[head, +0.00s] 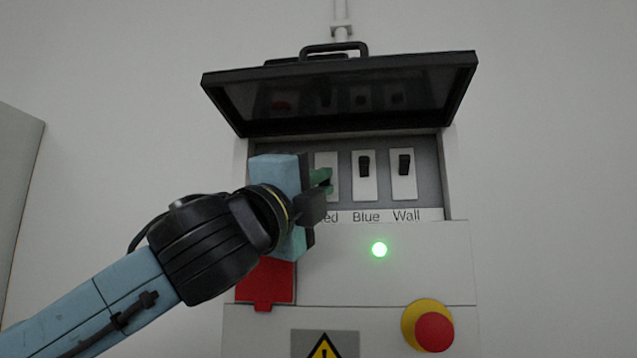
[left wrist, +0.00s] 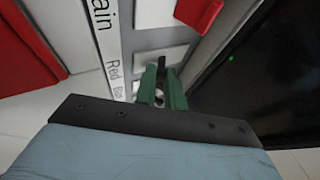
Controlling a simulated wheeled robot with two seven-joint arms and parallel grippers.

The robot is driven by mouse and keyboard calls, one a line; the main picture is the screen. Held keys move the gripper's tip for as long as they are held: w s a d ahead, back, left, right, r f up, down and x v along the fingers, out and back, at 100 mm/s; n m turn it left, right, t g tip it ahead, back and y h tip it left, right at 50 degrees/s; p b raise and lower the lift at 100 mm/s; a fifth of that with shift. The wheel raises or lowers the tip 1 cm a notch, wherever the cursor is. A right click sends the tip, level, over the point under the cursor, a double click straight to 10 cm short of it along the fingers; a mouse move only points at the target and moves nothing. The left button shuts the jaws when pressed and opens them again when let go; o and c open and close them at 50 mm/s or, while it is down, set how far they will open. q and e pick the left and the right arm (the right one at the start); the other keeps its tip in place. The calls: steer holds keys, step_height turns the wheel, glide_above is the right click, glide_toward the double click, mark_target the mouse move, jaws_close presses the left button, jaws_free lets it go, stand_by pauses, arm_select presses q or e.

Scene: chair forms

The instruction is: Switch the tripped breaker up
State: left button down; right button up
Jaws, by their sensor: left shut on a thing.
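The breaker panel (head: 432,188) holds a row of breakers behind a raised lid. The blue breaker (head: 364,166) and the wall breaker (head: 404,164) have black levers in the upper part of their white plates. My left gripper (head: 322,181) is at the red breaker (head: 333,162). In the left wrist view its green fingers (left wrist: 162,90) are shut around a black lever (left wrist: 161,66) beside the "Red" label. The gripper partly hides this lever, so its exact position is unclear. The red main switch (left wrist: 198,12) shows in the left wrist view. My right gripper is out of view.
The black lid (head: 340,92) stands open above the breakers. A green light (head: 379,250) glows below the labels. A red emergency button (head: 434,332) on yellow is lower right, and a red part (head: 266,283) sits beneath my left gripper.

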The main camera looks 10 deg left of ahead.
arm_select(q)
steer(key=shift+s+r+n+g+y+p, duration=0.25)
steer(key=shift+r+n+g+y+p, duration=0.45)
steer(key=shift+p, duration=0.45)
steer(key=shift+n+g+y, duration=0.4)
steer(key=shift+g+y, duration=0.1)
steer(key=shift+s+r+n+g+y, duration=0.1)
steer(key=shift+r+n+g+y, duration=0.2)
steer(key=shift+g, duration=0.35)
steer(key=shift+r+n+g+y, duration=0.2)
steer(key=shift+n+g+y, duration=0.1)
steer(key=shift+g, duration=0.35)
steer(key=c, duration=1.8)
jaws_free()
steer(key=shift+o, duration=0.2)
